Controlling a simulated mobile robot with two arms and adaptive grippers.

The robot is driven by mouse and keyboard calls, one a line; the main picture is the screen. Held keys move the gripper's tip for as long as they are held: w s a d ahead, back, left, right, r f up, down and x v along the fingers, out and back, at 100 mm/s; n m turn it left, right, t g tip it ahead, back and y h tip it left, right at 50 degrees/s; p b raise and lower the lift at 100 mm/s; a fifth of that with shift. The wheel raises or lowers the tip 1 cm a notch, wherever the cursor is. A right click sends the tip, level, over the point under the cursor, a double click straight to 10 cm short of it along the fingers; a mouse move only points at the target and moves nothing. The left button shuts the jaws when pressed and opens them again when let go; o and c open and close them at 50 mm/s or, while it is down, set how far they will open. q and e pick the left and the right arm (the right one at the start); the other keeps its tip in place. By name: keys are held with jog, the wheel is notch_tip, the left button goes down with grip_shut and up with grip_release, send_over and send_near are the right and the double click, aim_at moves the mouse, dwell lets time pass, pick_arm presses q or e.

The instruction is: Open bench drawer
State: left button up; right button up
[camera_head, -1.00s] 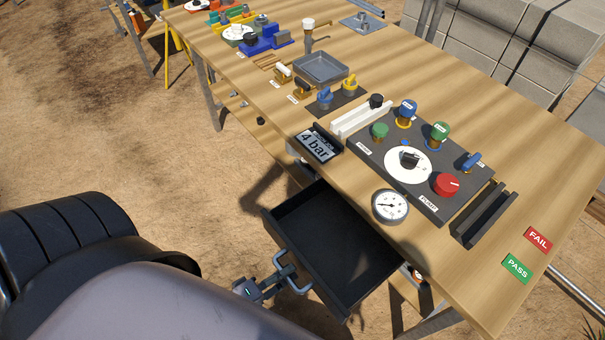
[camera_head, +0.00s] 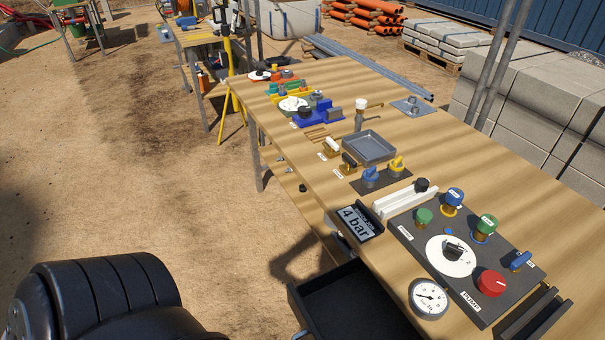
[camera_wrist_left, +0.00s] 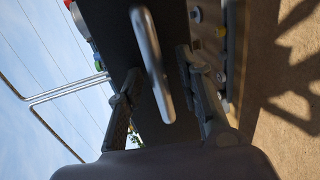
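The dark bench drawer (camera_head: 350,308) stands pulled out from under the wooden bench's near edge in the head view. It looks empty, and its front part is cut off by the bottom of the picture. In the left wrist view the dark drawer front (camera_wrist_left: 112,35) carries a grey bar handle (camera_wrist_left: 150,62). My left gripper (camera_wrist_left: 160,98) is open, with one finger on each side of the handle and visible space between. I cannot tell whether a finger touches it. My right gripper is in neither current view.
The wooden bench (camera_head: 500,180) carries a pump panel (camera_head: 418,235), a pressure gauge (camera_head: 428,298), a "4 bar" display (camera_head: 357,222) and a grey tray (camera_head: 369,148). Concrete blocks (camera_head: 545,100) stand behind it. Sandy ground left of the bench is open.

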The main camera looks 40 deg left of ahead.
pick_arm(q)
jog(key=v, duration=1.2)
dwell(0.4)
